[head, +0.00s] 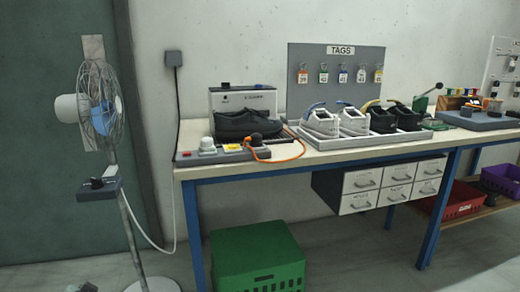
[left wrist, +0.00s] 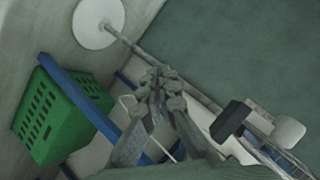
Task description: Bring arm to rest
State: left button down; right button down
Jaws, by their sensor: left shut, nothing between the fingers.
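My left gripper (left wrist: 158,82) shows in the left wrist view, with its fingers together and nothing between them. It is in free air, with the fan's pole and round base beyond it and the green crate to its left. In the head view only a small grey piece, which looks like part of my left gripper (head: 84,287), shows at the bottom left edge, near the fan's base. My right gripper is in neither view.
A standing fan (head: 100,110) is at the left, its pole (left wrist: 185,78) close to my left gripper. A workbench (head: 320,156) with blue legs holds a dark shoe (head: 248,123) and a rack of shoes (head: 375,137). A green crate (head: 258,262) stands under it.

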pick_arm(q)
jog(key=s+a+f+m+g+h, duration=0.1)
jog(key=s+a+f+g, duration=0.15)
jog(key=s+f, duration=0.95)
jog(key=s+a+f+g+h, duration=0.1)
jog(key=s+f+g, duration=0.3)
jog(key=s+f, duration=0.8)
jog(key=s+d+f+n+h, duration=0.1)
jog(key=s+d+f, duration=0.1)
jog(key=d, duration=0.8)
jog(key=s+d+f+n+h, duration=0.1)
jog(key=s+d+f+h, duration=0.1)
jog(key=d, duration=0.9)
jog(key=shift+d, duration=0.25)
jog(key=shift+g, duration=0.25)
